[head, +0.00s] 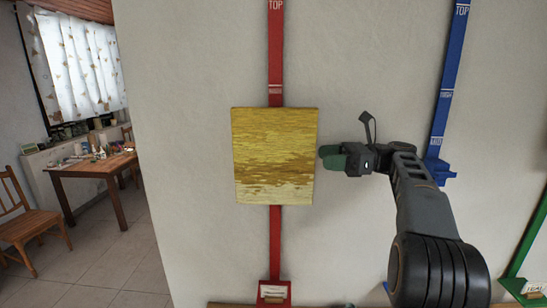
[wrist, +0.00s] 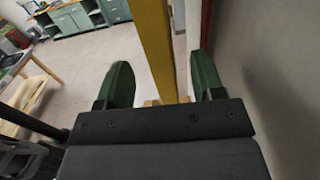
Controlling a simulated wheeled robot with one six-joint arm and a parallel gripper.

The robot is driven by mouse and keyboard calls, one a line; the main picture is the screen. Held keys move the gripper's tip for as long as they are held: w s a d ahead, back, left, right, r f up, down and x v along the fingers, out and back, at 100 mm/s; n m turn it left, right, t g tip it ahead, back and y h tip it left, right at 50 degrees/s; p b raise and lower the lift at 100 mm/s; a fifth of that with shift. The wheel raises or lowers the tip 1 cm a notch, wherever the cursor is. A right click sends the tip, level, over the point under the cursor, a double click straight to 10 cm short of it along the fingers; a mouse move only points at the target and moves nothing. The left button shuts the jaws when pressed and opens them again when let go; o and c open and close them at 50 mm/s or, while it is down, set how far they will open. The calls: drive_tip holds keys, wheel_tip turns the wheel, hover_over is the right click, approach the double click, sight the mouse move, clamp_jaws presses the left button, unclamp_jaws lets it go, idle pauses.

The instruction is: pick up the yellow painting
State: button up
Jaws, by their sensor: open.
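The yellow painting (head: 273,150) is a squarish panel with a brownish band, upright on the wall in front of a red vertical strip. My gripper (head: 325,156) is at its right edge, at about mid-height, with green fingers pointing left. In the wrist view, the painting shows edge-on as a yellow upright bar (wrist: 158,45) between the two open fingers of my gripper (wrist: 165,70). A gap shows on either side of the bar. I cannot tell how deep the edge sits between the fingers.
The red strip (head: 275,240) ends in a small holder (head: 273,292) below. A blue strip (head: 448,75) with a bracket stands right, behind my arm. A green strip (head: 527,240) is at the far right. A wooden table (head: 95,170) and chair (head: 30,222) stand left on open tiled floor.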

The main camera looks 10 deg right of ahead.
sight(304, 157)
drive_tip(key=shift+w+a+p, duration=0.2)
drive_tip(key=shift+a, duration=0.85)
drive_tip(key=shift+w+a+p, duration=0.2)
drive_tip(key=shift+a+p, duration=0.05)
drive_tip(key=shift+a, duration=0.85)
drive_tip(key=shift+w+a+p, duration=0.2)
drive_tip(key=shift+a, duration=0.85)
clamp_jaws()
